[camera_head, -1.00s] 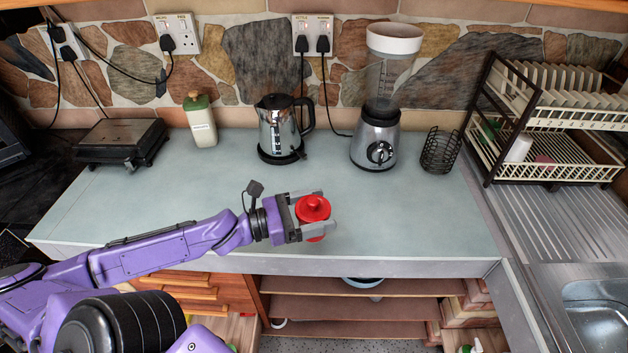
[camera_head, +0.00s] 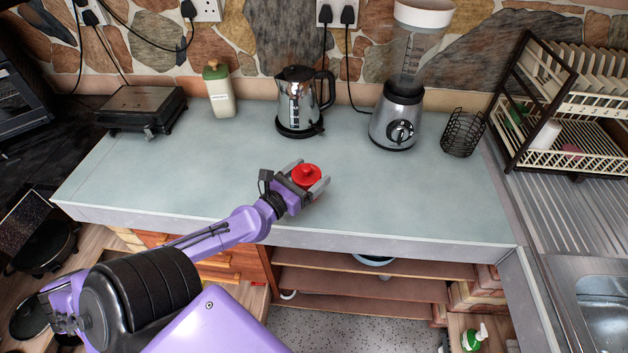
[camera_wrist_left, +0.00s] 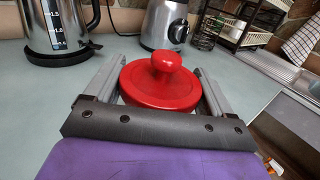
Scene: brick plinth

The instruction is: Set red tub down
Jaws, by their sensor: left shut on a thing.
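The red tub (camera_head: 306,175) has a round lid with a knob on top and looks upright. My left gripper (camera_head: 308,181) is shut on the tub, one finger on each side of it. In the left wrist view the tub's red lid (camera_wrist_left: 160,85) fills the space between the two grey fingers (camera_wrist_left: 162,92). The tub is over the front part of the pale blue-green counter (camera_head: 400,200). Its base is hidden, so I cannot tell whether it touches the counter. My right gripper is not in view.
A kettle (camera_head: 297,103), a blender (camera_head: 396,118), a wire basket (camera_head: 462,134), a green-lidded canister (camera_head: 219,92) and a grill (camera_head: 142,108) stand along the back. A dish rack (camera_head: 560,100) is at the right. The counter's middle is clear.

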